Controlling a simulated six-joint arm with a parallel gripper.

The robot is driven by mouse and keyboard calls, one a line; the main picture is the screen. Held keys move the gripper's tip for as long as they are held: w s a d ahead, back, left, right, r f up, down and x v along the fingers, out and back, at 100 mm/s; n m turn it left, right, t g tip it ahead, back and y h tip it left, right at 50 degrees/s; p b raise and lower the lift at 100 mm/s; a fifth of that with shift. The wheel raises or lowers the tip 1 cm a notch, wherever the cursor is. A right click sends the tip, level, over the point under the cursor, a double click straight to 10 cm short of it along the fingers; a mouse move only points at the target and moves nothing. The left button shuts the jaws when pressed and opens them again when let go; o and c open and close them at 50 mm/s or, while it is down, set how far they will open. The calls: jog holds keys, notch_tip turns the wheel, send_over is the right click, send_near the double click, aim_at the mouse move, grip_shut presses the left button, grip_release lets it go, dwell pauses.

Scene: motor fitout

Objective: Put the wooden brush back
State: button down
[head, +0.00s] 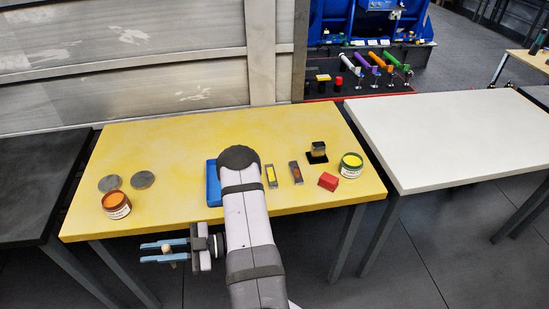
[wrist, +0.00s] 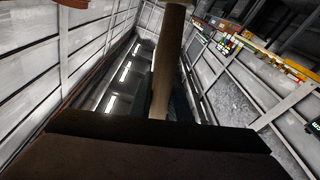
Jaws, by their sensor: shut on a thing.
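The wooden brush shows in the wrist view as a long tan handle (wrist: 168,60) standing between the jaws. Its bristle end is not clear there. In the head view my gripper (head: 150,252) is at the front left of the yellow table, out past its front edge, with its fingers pointing left. A blue tray (head: 212,187) lies on the yellow table, partly hidden behind my arm.
On the yellow table (head: 150,205) are an orange-topped can (head: 116,205), two grey lids (head: 142,179), two small strips with yellow and red, a dark block on a black base (head: 317,152), a red block (head: 328,181) and a yellow-topped can (head: 351,165). The white table (head: 450,135) is clear.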

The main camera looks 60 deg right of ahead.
jog(key=w+d+r+m+t+h+b, duration=0.1)
jog(key=w+d+r+m+t+h, duration=0.3)
jog(key=w+d+r+m+h, duration=0.4)
jog(key=w+d+r+m+t+h, duration=0.1)
jog(key=d+r+h, duration=0.15)
jog(key=d, duration=0.65)
jog(key=w+d+r+m+t+h, duration=0.1)
jog(key=d+r+m+h, duration=0.15)
jog(key=d, duration=0.55)
jog(key=s+d+r+m+g+h+b, duration=0.1)
jog(key=s+d+m+g+h, duration=0.3)
jog(key=d, duration=0.6)
jog(key=s+d+r+m+h, duration=0.2)
jog(key=d+h, duration=0.4)
jog(key=d, duration=0.4)
jog(key=s+d+r+m+g+h+b, duration=0.1)
jog(key=s+d+m+g+h, duration=0.25)
jog(key=d, duration=0.55)
jog(key=s+d+r+m+g+h, duration=0.2)
jog(key=s+d+m+g+h, duration=0.4)
jog(key=s+d, duration=0.7)
jog(key=shift+s+a+f+p, duration=0.1)
jog(key=shift+f+p, duration=0.45)
jog(key=shift+f, duration=0.85)
jog(key=shift+a+f+p, duration=0.1)
jog(key=shift+f+p, duration=0.4)
jog(key=shift+f, duration=0.95)
jog(key=shift+f+p, duration=0.7)
jog(key=shift+f, duration=1.45)
